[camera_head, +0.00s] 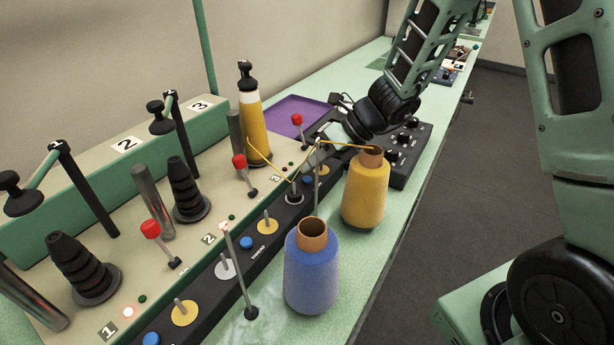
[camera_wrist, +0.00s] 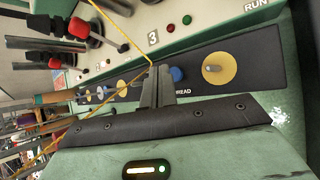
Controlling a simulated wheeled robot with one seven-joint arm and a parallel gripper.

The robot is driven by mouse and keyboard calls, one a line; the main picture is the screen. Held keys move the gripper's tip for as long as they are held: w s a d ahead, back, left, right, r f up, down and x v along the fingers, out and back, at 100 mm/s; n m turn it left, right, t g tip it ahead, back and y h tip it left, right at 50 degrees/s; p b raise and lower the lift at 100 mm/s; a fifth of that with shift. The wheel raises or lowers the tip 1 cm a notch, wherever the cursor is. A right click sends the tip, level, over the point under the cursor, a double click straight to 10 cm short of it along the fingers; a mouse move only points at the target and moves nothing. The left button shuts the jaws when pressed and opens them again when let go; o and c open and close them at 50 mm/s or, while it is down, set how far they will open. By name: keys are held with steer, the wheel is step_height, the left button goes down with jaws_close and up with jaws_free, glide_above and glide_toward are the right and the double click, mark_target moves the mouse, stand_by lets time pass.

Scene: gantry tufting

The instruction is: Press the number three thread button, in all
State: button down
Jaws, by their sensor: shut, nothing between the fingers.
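The number three thread button is a blue round button (camera_wrist: 177,74) on the dark panel strip, above the word THREAD in the wrist view. It also shows in the head view (camera_head: 308,180), close to my gripper (camera_head: 312,160). In the wrist view my gripper (camera_wrist: 158,72) is shut and empty, its fingertips just left of the blue button. I cannot tell whether they touch the panel. The "3" label (camera_wrist: 153,38) is above the fingertips. A yellow disc with a peg (camera_wrist: 215,69) is right of the button.
A yellow thread cone (camera_head: 365,190) and a blue one (camera_head: 312,268) stand along the front edge. Yellow thread (camera_head: 345,145) runs past my gripper. Red-knobbed levers (camera_head: 239,161), posts and dark spindles (camera_head: 187,190) rise from the panel. A purple tray (camera_head: 285,115) lies behind.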

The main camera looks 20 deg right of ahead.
step_height(320, 180, up, 5)
steer(key=p, duration=0.5)
stand_by(0.8)
